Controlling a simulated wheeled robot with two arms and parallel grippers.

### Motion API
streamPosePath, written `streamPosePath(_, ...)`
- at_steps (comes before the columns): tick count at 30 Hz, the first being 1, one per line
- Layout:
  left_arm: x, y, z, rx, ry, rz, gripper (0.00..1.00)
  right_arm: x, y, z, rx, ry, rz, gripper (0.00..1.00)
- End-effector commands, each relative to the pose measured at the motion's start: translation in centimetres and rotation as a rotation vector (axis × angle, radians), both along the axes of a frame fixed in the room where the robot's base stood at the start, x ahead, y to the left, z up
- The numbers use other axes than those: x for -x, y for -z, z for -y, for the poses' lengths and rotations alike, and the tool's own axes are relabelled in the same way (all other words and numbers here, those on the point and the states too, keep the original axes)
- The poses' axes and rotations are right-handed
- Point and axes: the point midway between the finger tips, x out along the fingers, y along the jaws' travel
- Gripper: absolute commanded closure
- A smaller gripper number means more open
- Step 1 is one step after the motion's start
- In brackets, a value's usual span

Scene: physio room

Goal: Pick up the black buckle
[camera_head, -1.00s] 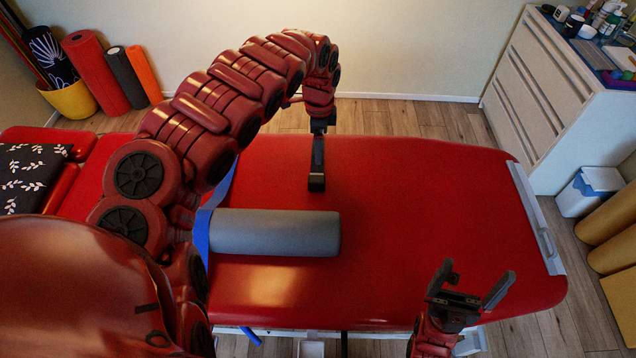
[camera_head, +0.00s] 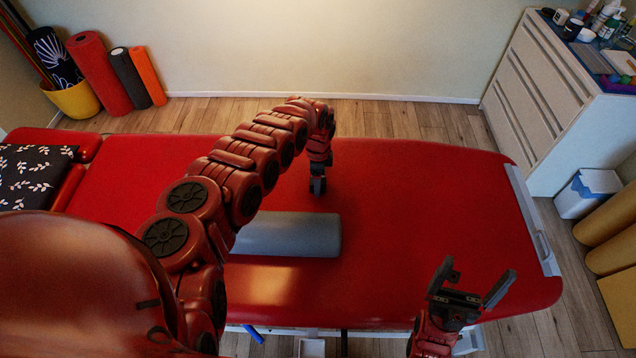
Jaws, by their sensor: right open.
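I cannot make out the black buckle; the stretch of table behind my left arm is hidden. A short end of a blue strap (camera_head: 253,333) hangs at the near edge of the red treatment table (camera_head: 420,220). My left gripper (camera_head: 318,188) points down over the table, just behind the grey roller. It is small and seen from above, so its jaws cannot be read. My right gripper (camera_head: 477,276) is open and empty, fingers spread, over the table's near right edge.
A grey roller (camera_head: 290,235) lies on the table, its left end behind my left arm. A dark leaf-patterned pillow (camera_head: 32,178) lies at the left. The right half of the table is clear. A white drawer unit (camera_head: 540,105) stands at the back right.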

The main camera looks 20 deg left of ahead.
Motion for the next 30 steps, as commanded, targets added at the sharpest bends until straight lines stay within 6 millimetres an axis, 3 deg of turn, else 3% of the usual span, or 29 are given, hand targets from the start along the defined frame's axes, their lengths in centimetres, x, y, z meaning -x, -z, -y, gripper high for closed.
streamPosePath(5, 0.0, 1.6, 0.2, 0.002, 0.001, 0.0, 0.15, 0.0, 0.1, 0.0, 0.0, 0.0, 0.0, 0.01)
streamPosePath(14, -0.1, 1.8, 0.1, -0.001, 0.001, 0.002, 0.15, 0.0, 0.1, 0.0, 0.0, 0.0, 0.0, 0.01)
streamPosePath(28, -0.1, 1.8, 0.1, -0.001, 0.001, 0.002, 0.98, 0.0, 0.1, 0.0, 0.0, 0.0, 0.0, 0.01)
streamPosePath(30, -0.1, 1.8, 0.1, -0.001, 0.001, 0.002, 1.0, 0.0, 0.1, 0.0, 0.0, 0.0, 0.0, 0.01)
